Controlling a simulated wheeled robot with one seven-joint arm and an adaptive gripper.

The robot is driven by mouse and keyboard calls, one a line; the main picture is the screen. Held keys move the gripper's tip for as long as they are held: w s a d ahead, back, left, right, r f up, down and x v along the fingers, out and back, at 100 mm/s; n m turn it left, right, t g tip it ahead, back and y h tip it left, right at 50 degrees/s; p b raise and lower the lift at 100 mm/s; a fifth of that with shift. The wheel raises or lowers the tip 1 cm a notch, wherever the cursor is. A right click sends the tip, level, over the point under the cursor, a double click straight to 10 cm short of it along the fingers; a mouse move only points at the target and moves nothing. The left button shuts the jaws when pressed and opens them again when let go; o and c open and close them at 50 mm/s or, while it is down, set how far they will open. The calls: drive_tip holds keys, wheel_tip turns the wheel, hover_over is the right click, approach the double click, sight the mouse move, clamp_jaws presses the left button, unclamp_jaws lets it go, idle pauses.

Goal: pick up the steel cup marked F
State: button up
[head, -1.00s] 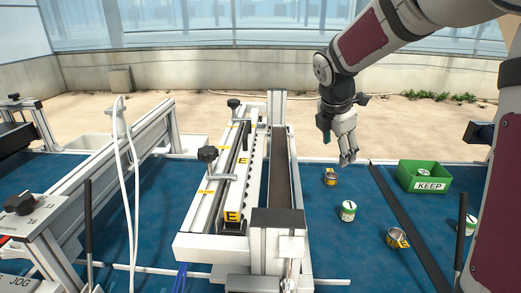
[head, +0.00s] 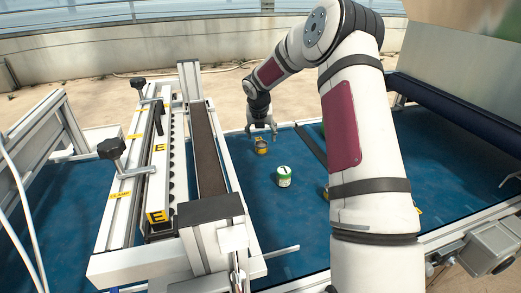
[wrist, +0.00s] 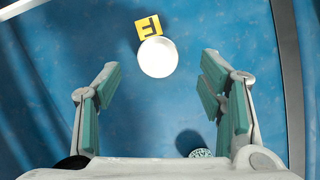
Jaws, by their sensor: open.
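The steel cup marked F (wrist: 158,58) shows from above in the wrist view, with a bright round top and a yellow tag bearing a black F on its far side. In the head view a small cup with a yellow mark (head: 262,147) stands on the blue bench, just below my gripper (head: 262,130). My gripper's two fingers, with green pads, are spread wide in the wrist view (wrist: 159,72). The cup lies between and slightly beyond the fingertips, with clear space on both sides. Nothing is held.
A white and green tin (head: 284,178) stands nearer to me; a patterned round top (wrist: 200,153) shows at the wrist view's bottom edge. A dark rail (head: 310,146) runs to the cup's right. The seeder (head: 205,150) stands to the left. My arm hides much of the right.

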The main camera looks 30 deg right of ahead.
sight(261, 144)
drive_tip(key=shift+x, duration=3.5)
drive_tip(key=shift+w+a, duration=0.1)
drive_tip(key=c, duration=1.3)
